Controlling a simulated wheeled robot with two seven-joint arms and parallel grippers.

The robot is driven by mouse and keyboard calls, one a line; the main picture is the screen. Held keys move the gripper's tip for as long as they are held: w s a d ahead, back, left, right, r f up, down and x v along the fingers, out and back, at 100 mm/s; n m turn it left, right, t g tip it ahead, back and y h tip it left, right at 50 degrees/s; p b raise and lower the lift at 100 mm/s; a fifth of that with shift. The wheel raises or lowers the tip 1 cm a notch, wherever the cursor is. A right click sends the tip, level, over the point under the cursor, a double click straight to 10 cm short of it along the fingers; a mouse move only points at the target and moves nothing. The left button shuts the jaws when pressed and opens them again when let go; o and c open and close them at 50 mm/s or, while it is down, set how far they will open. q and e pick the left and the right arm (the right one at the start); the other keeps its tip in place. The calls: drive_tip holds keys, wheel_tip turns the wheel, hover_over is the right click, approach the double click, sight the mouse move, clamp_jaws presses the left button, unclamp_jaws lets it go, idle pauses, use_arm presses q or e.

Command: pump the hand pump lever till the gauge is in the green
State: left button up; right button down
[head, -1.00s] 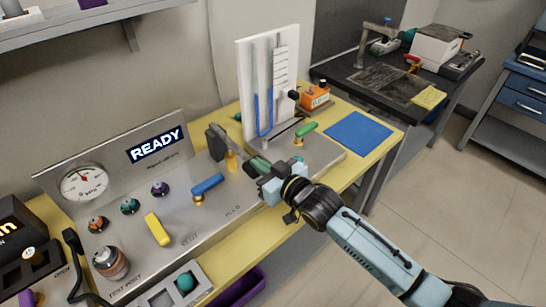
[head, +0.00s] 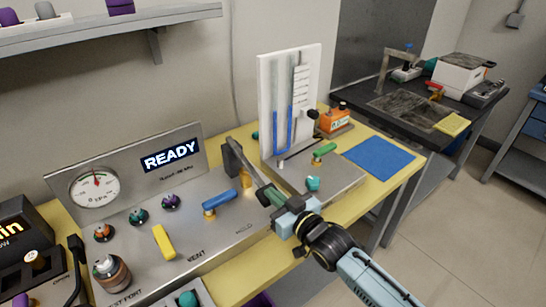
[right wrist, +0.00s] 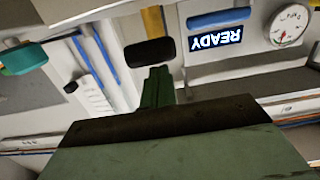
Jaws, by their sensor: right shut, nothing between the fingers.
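The hand pump lever (head: 255,170) is a grey bar running down and right from a dark upright block on the metal bench panel. My right gripper (head: 273,197) is at the bar's lower end. It is shut with nothing held between its fingers. My left gripper is out of view.
A READY display (head: 170,156) is beside the gauge. A blue valve handle (head: 220,199) and a yellow one (head: 164,241) stand left of the gripper. A white manometer board (head: 270,100) with blue tubes stands behind. A blue mat (head: 380,156) lies clear at right.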

drive_tip(key=shift+s+f, duration=0.2)
drive_tip(key=shift+f, duration=0.6)
drive_tip(key=shift+r+p, duration=0.4)
drive_tip(key=shift+p, duration=0.05)
wheel_tip(320, 180, up, 5)
drive_tip(key=s+p, duration=0.1)
drive_tip(key=p, duration=0.4)
drive_tip(key=f+b+v, duration=0.1)
drive_tip(key=f+v, duration=0.1)
drive_tip(key=v, duration=0.8)
drive_tip(key=shift+d, duration=0.4)
drive_tip(key=shift+w+f, duration=0.1)
drive_tip(key=shift+w, duration=0.1)
